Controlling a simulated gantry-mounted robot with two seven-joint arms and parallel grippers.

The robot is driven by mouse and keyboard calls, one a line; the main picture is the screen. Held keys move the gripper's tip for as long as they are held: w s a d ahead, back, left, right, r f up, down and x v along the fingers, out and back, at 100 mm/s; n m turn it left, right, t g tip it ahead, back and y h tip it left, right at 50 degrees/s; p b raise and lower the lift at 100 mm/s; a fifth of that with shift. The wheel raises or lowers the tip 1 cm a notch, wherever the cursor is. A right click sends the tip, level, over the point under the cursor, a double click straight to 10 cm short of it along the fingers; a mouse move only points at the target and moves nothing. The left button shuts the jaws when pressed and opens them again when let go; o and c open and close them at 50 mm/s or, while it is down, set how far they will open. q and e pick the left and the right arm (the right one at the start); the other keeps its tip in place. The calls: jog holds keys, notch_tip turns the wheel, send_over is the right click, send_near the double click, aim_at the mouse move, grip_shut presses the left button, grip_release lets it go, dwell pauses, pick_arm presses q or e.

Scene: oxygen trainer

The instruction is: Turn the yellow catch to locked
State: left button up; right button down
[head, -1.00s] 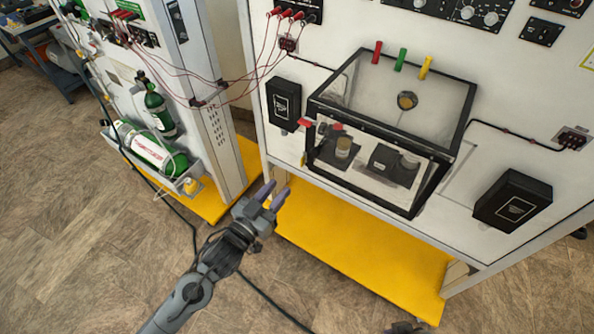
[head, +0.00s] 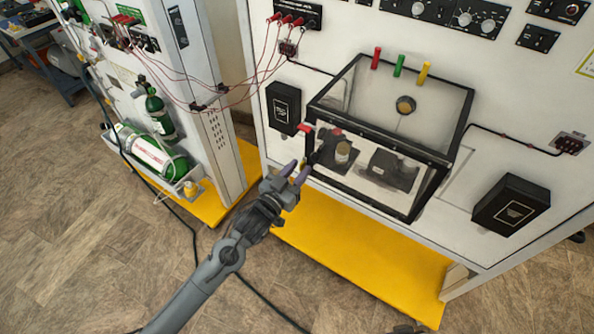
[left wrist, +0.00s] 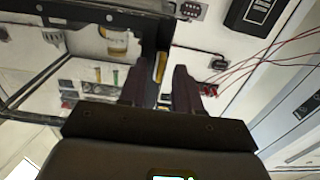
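The yellow catch (head: 303,163) is a small upright piece at the left front edge of the clear, black-framed box (head: 376,200), below a red tab (head: 305,128). In the left wrist view the catch (left wrist: 160,67) shows as a yellow bar beside the dark frame, in line with the gap between my fingertips. My left gripper (head: 297,173) is open, its two fingers apart, close to the catch; I cannot tell whether they touch it. In the left wrist view the gripper (left wrist: 158,72) holds nothing. Only a dark sliver, perhaps my right gripper (head: 409,328), shows at the bottom edge.
Red, green and yellow handles (head: 399,65) stand behind the box top. Black boxes flank it on the panel, one at left (head: 283,108) and one at right (head: 511,204). Red cables (head: 225,92) hang at upper left. A yellow base (head: 350,255) lies below; open floor is in front.

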pick_arm(q)
grip_shut()
jog(key=shift+m, duration=0.4)
jog(key=m, duration=0.2)
jog(key=shift+s+d+m, duration=0.1)
jog(key=shift+m, duration=0.3)
jog(key=m, duration=0.3)
jog(key=shift+f+m, duration=0.15)
jog(key=shift+m, duration=0.15)
jog(key=m+b, duration=0.1)
jog(key=m, duration=0.2)
jog(key=m+b, duration=0.1)
jog(key=m, duration=0.6)
jog(key=shift+s+d+f+b, duration=0.15)
jog(key=shift+d+f+b, duration=0.1)
jog(key=shift+b, duration=0.15)
jog(key=shift+m, duration=0.5)
